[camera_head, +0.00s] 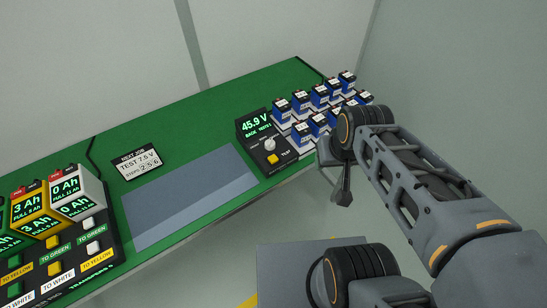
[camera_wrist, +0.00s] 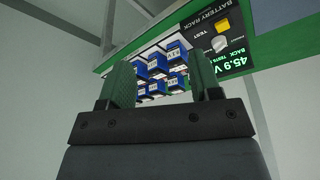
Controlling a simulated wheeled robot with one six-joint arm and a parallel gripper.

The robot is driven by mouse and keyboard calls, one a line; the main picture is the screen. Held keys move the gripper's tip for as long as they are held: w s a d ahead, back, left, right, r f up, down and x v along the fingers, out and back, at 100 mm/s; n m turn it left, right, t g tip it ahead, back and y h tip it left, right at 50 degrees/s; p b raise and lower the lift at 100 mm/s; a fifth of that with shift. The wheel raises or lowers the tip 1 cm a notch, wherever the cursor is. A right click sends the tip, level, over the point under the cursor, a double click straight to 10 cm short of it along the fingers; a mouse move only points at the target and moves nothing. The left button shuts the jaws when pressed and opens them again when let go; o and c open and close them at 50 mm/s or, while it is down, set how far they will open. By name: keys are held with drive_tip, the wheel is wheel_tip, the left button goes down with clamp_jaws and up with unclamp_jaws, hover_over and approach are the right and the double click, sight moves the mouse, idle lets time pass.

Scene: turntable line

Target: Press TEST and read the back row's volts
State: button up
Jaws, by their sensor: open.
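The tester display (camera_head: 255,126) reads 45.9 V, with "BACK" and "TESTS" in smaller text below; it also shows rotated in the wrist view (camera_wrist: 225,62). Below it are a white knob (camera_head: 269,145) and a yellow TEST button (camera_head: 272,159). In the wrist view the button (camera_wrist: 222,25) is at the upper right. Blue batteries stand in two rows on the rack, including a back-row battery (camera_head: 319,94). My gripper (camera_wrist: 163,82) is open and empty, with batteries visible beyond its fingers. It is apart from the button. My arm hides part of the rack's right end.
A card (camera_head: 141,162) reads "TEST 7.5 V" and "STEPS 2-5-6". A grey-blue panel (camera_head: 190,195) lies in the middle of the green table (camera_head: 195,110). Chargers with Ah displays (camera_head: 75,196) and colour-labelled buttons stand at left.

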clamp_jaws()
idle(0.3)
idle(1.1)
